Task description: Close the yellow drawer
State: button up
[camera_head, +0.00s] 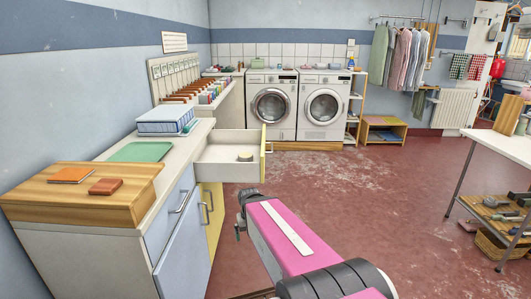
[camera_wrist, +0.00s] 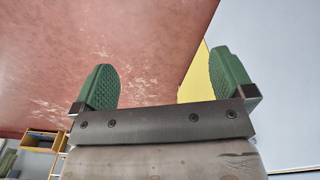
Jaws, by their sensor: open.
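The yellow drawer (camera_head: 263,157) is pulled well out of the counter, its yellow front facing right and its pale tray exposed. A small round item (camera_head: 245,156) sits inside it. My gripper (camera_head: 241,214) is in front of the drawer, nearer the camera and lower in the picture, close to the cabinet doors, and does not appear to touch the drawer. In the wrist view, the gripper's two green fingers (camera_wrist: 165,82) are wide apart with nothing held. A yellow surface (camera_wrist: 197,78) shows behind them; I cannot tell whether it is the drawer front or the door below.
The counter carries a wooden board (camera_head: 85,205), a green tray (camera_head: 142,152) and a blue-white box (camera_head: 167,120). Blue doors with handles (camera_head: 183,202) and a yellow door (camera_head: 213,215) lie below. Washing machines (camera_head: 270,105) stand behind. The red floor right of the drawer is clear.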

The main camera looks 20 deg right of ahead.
aim_at(216, 160)
jog(key=l+u, duration=0.15)
jog(key=l, duration=0.75)
jog(key=i+l+u, duration=0.25)
jog(key=i+l, duration=0.65)
jog(key=l, duration=0.1)
